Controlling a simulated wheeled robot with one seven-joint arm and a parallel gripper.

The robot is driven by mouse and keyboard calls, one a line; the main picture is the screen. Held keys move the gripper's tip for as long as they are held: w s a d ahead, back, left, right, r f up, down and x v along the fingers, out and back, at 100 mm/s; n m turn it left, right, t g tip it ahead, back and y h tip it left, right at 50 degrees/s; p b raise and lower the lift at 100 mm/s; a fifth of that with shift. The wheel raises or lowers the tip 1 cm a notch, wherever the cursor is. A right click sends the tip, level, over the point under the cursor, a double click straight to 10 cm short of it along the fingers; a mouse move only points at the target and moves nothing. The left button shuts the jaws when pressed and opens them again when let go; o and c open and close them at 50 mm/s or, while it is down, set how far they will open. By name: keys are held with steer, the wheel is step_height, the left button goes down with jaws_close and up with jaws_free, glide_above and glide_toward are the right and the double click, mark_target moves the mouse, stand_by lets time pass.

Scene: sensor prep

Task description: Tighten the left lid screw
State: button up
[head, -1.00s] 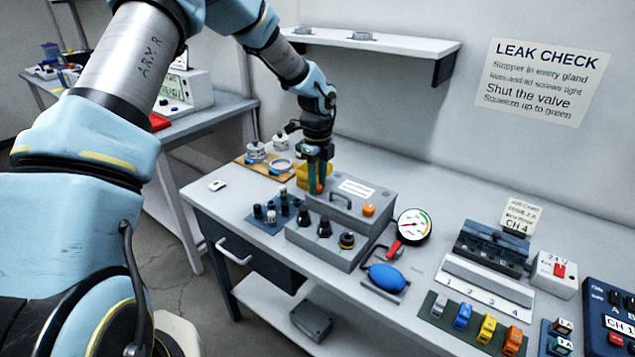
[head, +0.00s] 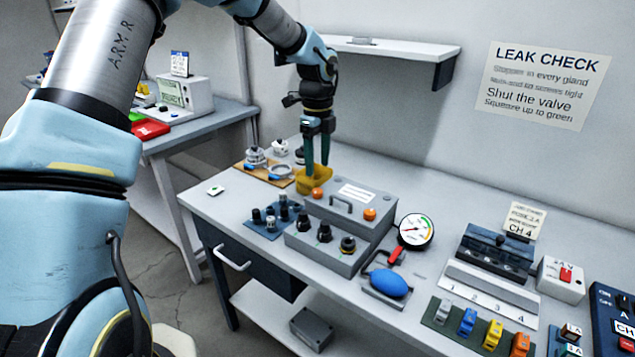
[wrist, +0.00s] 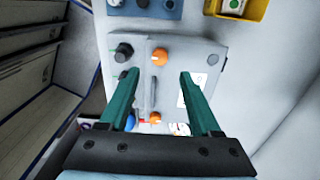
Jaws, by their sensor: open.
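The right lid screw (head: 370,214) sits at the other end, also in the wrist view (wrist: 155,118). My gripper (head: 317,171) is open, empty and pointing down, above the left screw and apart from it. In the wrist view its green fingers (wrist: 160,74) are spread wide. Whether the screw is tight cannot be told.
A yellow bin (head: 304,184) stands behind the left screw. Black knobs (head: 324,233) line the box's lower front part. A blue mat (head: 264,226) with small parts lies to the left. The gauge (head: 416,230) and blue bulb (head: 388,284) are to the right.

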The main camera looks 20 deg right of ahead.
step_height(320, 180, up, 3)
steer(key=shift+r, duration=0.15)
stand_by(0.4)
steer(key=s+a+n, duration=0.2)
steer(key=a+n, duration=1.2)
steer(key=a, duration=0.7)
steer(key=s+a+n, duration=0.4)
steer(key=a+n, duration=0.3)
steer(key=a, duration=0.1)
steer(key=s+a+f+n+t, duration=0.1)
steer(key=s+a+n, duration=0.4)
steer(key=a+n, duration=0.3)
steer(key=shift+s+f+t, duration=0.15)
steer(key=shift+f+t, duration=0.05)
steer(key=shift+t, duration=0.1)
